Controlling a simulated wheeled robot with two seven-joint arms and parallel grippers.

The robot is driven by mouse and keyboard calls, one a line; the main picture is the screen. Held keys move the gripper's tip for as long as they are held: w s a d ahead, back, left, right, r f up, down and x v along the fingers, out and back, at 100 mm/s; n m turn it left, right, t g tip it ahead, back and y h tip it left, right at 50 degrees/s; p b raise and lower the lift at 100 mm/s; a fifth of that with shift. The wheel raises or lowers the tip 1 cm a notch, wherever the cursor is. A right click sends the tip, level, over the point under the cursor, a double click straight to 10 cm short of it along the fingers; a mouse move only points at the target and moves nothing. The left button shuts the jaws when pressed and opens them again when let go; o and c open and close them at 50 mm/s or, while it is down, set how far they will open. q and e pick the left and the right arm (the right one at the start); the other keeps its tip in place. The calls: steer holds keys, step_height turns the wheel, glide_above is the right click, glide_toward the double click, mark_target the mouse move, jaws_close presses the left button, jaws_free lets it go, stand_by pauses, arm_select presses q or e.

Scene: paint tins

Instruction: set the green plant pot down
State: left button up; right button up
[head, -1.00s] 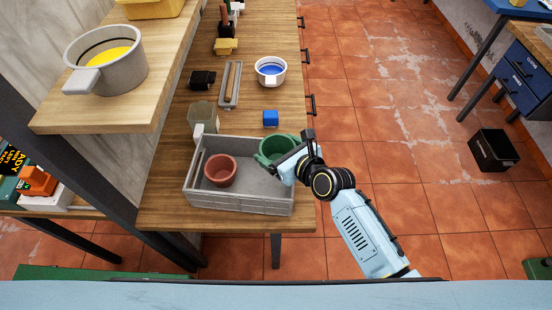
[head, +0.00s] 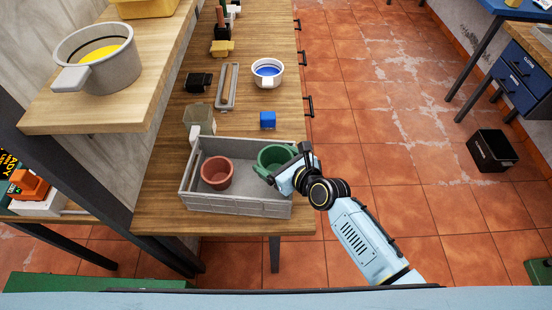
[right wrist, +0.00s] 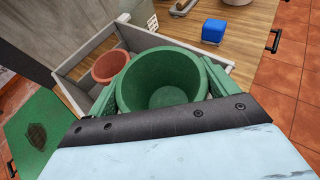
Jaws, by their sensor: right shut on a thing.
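The green plant pot (head: 273,157) is upright at the right end of a grey crate (head: 235,205), and it fills the middle of the right wrist view (right wrist: 165,80). My right gripper (head: 284,163) is shut on the pot, with green fingers on both sides of it in the right wrist view. The pot is empty inside. Its base is hidden, so I cannot tell whether it touches the crate floor. A terracotta pot (head: 216,173) stands in the left part of the crate, apart from the green one. My left gripper is not in view.
Behind the crate are a blue block (head: 267,120), a cloudy jar (head: 199,120), a grey tray (head: 228,86) and a white tin of blue paint (head: 267,73). A shelf (head: 150,105) holding a tin of yellow paint (head: 97,58) overhangs at left. The crate's front middle floor is clear.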

steer(key=o, duration=0.8)
steer(key=shift+r, duration=0.25)
steer(key=shift+r+p, duration=0.45)
steer(key=shift+p, duration=0.05)
steer(key=p+v, duration=0.2)
steer(key=v, duration=1)
steer(key=shift+f, duration=0.1)
